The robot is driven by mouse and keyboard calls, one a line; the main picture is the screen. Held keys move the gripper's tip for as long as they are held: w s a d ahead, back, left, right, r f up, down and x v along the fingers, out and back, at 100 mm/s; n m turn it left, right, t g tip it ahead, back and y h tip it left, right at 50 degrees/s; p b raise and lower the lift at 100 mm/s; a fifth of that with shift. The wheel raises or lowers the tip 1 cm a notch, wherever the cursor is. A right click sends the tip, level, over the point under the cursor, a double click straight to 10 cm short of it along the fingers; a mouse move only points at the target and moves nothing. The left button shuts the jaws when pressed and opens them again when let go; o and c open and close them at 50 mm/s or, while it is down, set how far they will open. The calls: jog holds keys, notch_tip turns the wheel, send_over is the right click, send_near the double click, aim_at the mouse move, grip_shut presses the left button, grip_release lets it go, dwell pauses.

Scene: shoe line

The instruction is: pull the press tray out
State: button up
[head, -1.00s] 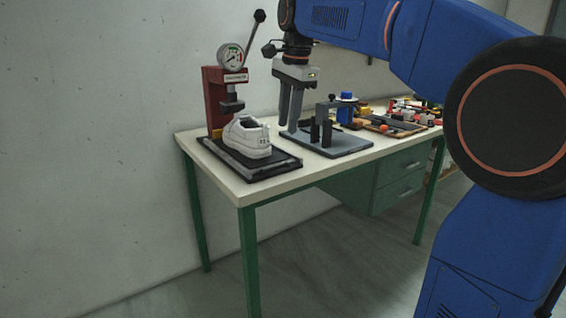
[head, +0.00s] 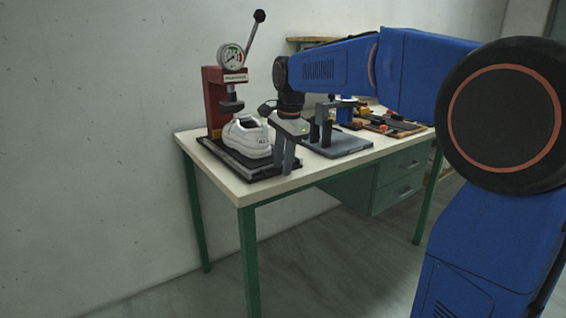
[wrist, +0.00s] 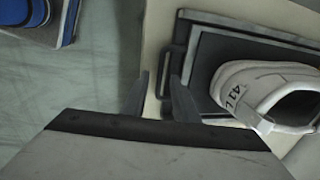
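The press tray (head: 225,157) is a dark flat tray under a red press with a round gauge (head: 231,57). A white shoe (head: 248,140) stands on it. In the wrist view the tray (wrist: 207,55) has a dark loop handle (wrist: 181,58) on its near edge, and the shoe (wrist: 262,85) shows a "41 L" heel mark. My gripper (head: 282,170) points down beside the tray's front right part.
A grey fixture plate (head: 345,146) with dark posts stands right of the tray, close to my gripper. Further right is a board (head: 393,126) with small coloured parts. The pale table top (head: 240,188) ends just in front of the tray, with open floor beyond.

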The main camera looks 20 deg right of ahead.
grip_shut()
dwell(1.4)
